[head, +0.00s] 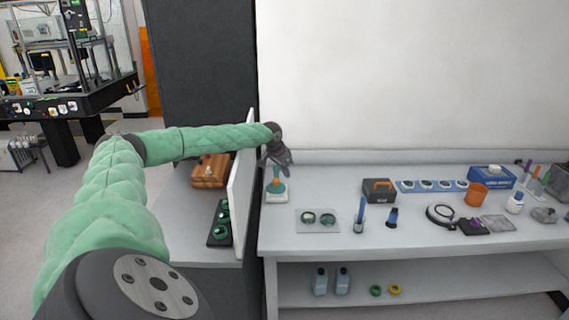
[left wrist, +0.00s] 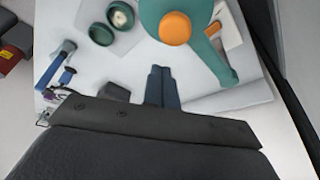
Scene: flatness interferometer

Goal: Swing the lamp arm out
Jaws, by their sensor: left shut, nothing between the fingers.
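The lamp (head: 277,186) stands at the left end of the white bench, with a pale base and a teal and orange upper part. In the left wrist view it shows from above as a teal round head with an orange knob (left wrist: 175,28), and a teal arm (left wrist: 217,62) reaching to the lower right. My left gripper (head: 283,160) is just above the lamp, pointing down, and partly hides it. In the left wrist view its dark fingers (left wrist: 161,88) are together and empty, below the orange knob and apart from the teal arm. My right gripper is out of view.
A plate with two round optics (head: 318,219) lies right of the lamp. A blue upright tool (head: 359,215) and a dark toolbox (head: 379,190) stand further right. A white partition (head: 241,195) rises close on the left, with a wooden box (head: 210,171) beyond it.

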